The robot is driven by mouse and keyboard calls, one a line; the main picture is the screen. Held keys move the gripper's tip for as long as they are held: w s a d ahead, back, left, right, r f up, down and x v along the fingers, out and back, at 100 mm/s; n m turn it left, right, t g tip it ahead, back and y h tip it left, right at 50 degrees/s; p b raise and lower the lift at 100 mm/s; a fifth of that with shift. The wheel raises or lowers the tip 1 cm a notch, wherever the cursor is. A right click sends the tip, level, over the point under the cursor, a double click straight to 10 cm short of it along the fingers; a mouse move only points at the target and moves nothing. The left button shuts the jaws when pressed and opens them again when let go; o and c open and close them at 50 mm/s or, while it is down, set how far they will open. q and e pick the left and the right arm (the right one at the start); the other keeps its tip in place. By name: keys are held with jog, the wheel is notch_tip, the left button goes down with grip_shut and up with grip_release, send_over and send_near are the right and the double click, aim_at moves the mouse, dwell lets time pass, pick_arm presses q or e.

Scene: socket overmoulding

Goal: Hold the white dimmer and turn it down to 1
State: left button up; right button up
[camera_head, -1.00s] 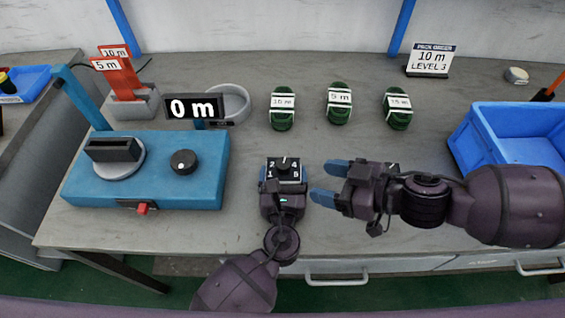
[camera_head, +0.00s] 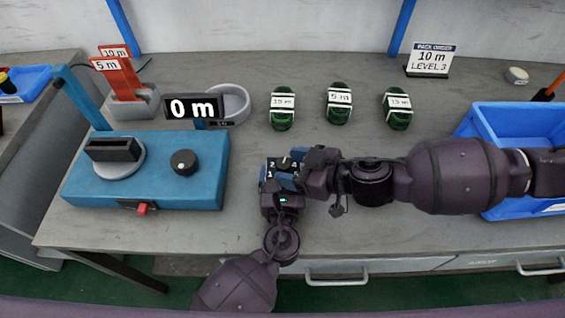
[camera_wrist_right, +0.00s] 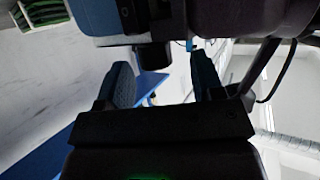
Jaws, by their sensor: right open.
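The dimmer (camera_head: 270,164) is a small block with a dark knob and a face with white number labels. It sits at the end of my left gripper (camera_head: 281,187), which is shut on it. My right gripper (camera_head: 290,167) comes in from the right, open, with its blue fingers over the dimmer's face. They hide part of the labels, and I cannot read the knob's setting. In the right wrist view, the dark knob (camera_wrist_right: 153,57) lies between the two open fingers (camera_wrist_right: 160,80), with gaps at its sides.
A blue machine (camera_head: 205,185) with a black knob and a "0 m" display (camera_head: 193,107) stands at left. Several green coils (camera_head: 339,112) lie behind the dimmer. A blue bin (camera_head: 490,130) stands at right, partly behind my right arm.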

jog(key=shift+x, duration=1.3)
jog(key=shift+s, duration=0.1)
jog(key=c, duration=0.9)
jog(key=shift+n+g, duration=0.3)
jog(key=shift+g, duration=0.1)
jog(key=shift+c, duration=0.2)
